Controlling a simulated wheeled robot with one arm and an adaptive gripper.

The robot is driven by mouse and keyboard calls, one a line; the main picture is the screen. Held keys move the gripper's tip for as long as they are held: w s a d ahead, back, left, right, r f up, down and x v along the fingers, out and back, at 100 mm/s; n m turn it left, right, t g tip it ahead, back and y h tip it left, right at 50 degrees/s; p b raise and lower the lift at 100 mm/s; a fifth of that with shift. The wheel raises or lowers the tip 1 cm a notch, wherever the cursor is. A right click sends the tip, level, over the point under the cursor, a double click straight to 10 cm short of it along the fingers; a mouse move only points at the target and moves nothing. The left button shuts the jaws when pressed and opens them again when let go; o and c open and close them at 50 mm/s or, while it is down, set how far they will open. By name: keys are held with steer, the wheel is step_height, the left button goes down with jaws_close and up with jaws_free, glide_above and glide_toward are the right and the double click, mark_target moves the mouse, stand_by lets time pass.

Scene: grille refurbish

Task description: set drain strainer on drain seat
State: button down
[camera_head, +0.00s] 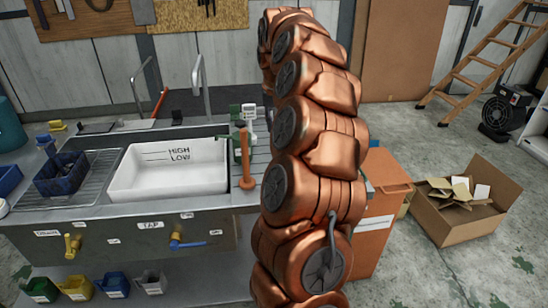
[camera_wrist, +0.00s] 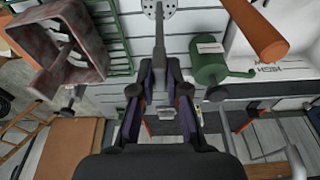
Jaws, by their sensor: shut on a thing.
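In the wrist view my gripper (camera_wrist: 160,75) is shut on the grey stem of the drain strainer (camera_wrist: 159,30). The strainer's pale perforated disc is at the top edge of that view, partly cut off, beyond my fingertips. It appears clear of other things, though its height above the surfaces is hard to tell. In the head view my copper-coloured arm hides my gripper and the strainer. The sink holds a white basin (camera_head: 168,178) marked HIGH and LOW. I cannot make out the drain seat in either view.
An orange-handled tool (camera_head: 244,160) stands right of the basin. A blue crate (camera_head: 62,174) sits on the left drainboard. In the wrist view, a rusty box-shaped part (camera_wrist: 60,45) is at left and a green can (camera_wrist: 215,65) at right. A cardboard box (camera_head: 444,222) lies on the floor.

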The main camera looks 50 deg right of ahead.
steer(key=shift+r, duration=0.85)
stand_by(0.3)
steer(key=shift+r+p, duration=0.95)
steer(key=shift+r, duration=0.75)
